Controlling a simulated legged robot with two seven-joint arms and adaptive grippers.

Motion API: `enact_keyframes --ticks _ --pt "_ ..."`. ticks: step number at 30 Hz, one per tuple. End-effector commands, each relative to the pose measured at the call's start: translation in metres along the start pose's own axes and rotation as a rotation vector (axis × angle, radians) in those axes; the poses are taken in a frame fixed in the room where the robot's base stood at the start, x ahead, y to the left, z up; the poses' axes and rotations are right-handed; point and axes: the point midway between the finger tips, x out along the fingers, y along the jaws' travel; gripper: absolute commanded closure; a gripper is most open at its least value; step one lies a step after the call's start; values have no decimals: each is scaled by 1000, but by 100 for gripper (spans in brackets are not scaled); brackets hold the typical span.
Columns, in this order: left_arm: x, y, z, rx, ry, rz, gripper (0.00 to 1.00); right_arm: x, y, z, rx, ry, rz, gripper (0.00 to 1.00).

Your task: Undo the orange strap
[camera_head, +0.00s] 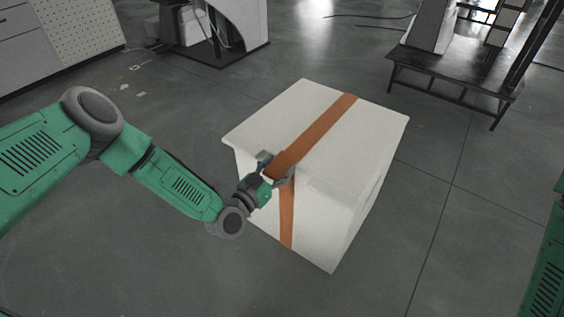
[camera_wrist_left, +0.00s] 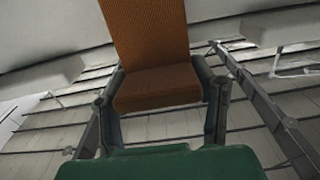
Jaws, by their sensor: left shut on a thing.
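The orange strap (camera_head: 318,132) runs across the top of a white box (camera_head: 250,128) and down its near side. In the left wrist view the strap (camera_wrist_left: 150,32) comes down between the fingers and shows a folded, darker section. My left gripper (camera_head: 276,170) is at the box's near top edge, its fingers on both sides of the strap. It also shows in the left wrist view (camera_wrist_left: 160,90), shut on the strap. The strap's part behind the gripper is hidden. A green part of my right arm shows at the right edge; its gripper is out of view.
The box stands on a grey floor (camera_head: 430,235) with clear room around it. A dark low bench (camera_head: 450,75) stands at the back right. A grey cabinet (camera_head: 45,45) and a machine on a dark base (camera_head: 215,55) stand at the back left.

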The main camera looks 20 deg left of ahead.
Motion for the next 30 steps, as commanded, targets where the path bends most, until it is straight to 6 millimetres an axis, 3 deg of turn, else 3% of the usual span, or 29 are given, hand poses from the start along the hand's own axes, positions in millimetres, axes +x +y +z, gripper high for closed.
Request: enact_keyframes --ticks 15,23,30 --pt "-59 2 34 0 -25 5 100 -19 0 -1 0 0 0 60" --pt "-78 1 58 0 -15 5 100 -4 0 0 0 0 0 60" --pt "-88 1 72 0 142 4 100 16 0 1 0 0 0 60"
